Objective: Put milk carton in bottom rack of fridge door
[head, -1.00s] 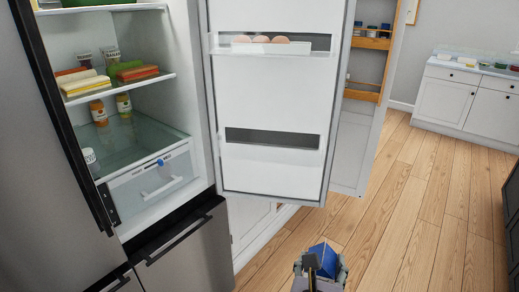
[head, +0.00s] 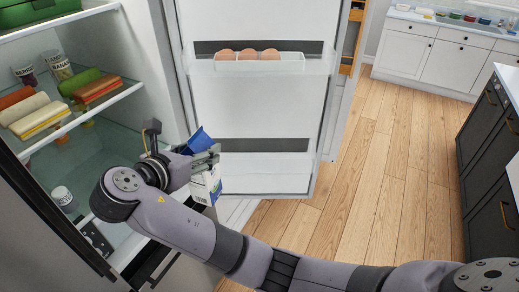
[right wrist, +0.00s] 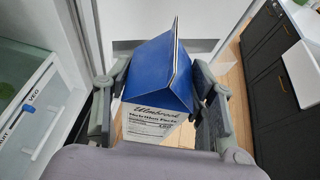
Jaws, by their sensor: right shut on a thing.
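The milk carton has a blue gabled top and a white, printed body; it shows in the head view (head: 207,186) and large in the right wrist view (right wrist: 163,75). My right gripper (head: 207,160) is shut on it, with a finger on either side in the right wrist view (right wrist: 160,95). The carton is held roughly upright, just left of the clear bottom rack (head: 268,178) of the open fridge door. The rack looks empty. Whether the carton touches the rack cannot be told. My left gripper is not in view.
The door's upper rack (head: 260,67) holds three eggs. The fridge shelf (head: 85,118) on the left carries food packs and jars. My right arm crosses the lower front. Wooden floor (head: 375,165) is clear to the right, before a dark counter (head: 490,150).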

